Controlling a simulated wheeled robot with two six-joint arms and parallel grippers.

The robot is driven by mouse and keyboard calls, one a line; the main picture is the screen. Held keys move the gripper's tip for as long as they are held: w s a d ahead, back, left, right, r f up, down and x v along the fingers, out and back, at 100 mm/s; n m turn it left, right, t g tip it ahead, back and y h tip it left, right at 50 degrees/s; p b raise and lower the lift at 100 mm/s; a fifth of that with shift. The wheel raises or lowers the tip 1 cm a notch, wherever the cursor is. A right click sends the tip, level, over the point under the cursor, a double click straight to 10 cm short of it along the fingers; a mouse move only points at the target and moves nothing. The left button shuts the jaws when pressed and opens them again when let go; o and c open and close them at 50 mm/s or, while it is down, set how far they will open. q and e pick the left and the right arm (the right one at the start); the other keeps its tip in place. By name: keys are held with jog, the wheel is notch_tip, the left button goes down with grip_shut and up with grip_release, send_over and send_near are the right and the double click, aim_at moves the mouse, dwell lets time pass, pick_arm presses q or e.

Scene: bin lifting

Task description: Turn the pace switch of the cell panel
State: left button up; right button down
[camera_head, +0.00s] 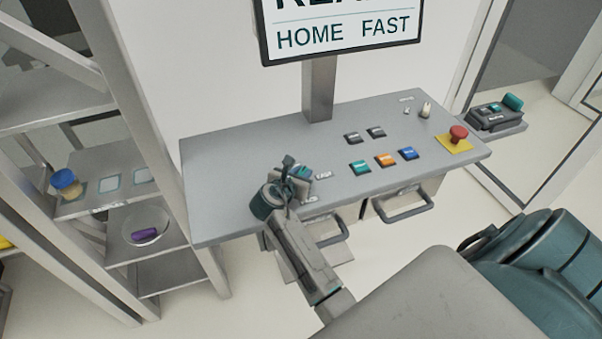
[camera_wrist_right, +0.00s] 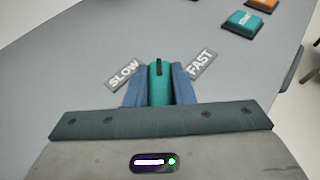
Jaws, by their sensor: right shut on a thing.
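The cell panel (camera_head: 235,150) is a grey sloped desk top in the head view. The pace switch (camera_wrist_right: 158,72) is a teal knob with a black pointer mark, between the SLOW label (camera_wrist_right: 123,75) and the FAST label (camera_wrist_right: 201,63) in the right wrist view. Its mark points straight up the picture, between the two labels. My right gripper (camera_wrist_right: 160,90) has its two blue-grey fingers shut on either side of the knob. In the head view my right gripper (camera_head: 292,180) is at the panel's front edge area and mostly hides the switch. My left gripper is not in view.
A screen (camera_head: 340,35) above the panel reads HOME and FAST, its top line cut off. Several buttons (camera_head: 385,160) and a red emergency knob (camera_head: 458,133) lie to the right. Drawer handles (camera_head: 404,206) stick out below. A shelf rack (camera_head: 140,130) stands left.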

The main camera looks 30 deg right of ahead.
jog(key=m+g, duration=0.2)
jog(key=m+g+h, duration=0.1)
jog(key=m+g, duration=0.1)
jog(key=g, duration=0.1)
jog(key=shift+m+h, duration=0.3)
jog(key=shift+s+m+g, duration=0.1)
jog(key=shift+m+g, duration=1.8)
jog(key=shift+g, duration=0.5)
jog(key=c, duration=1.2)
grip_release()
jog(key=shift+c, duration=0.2)
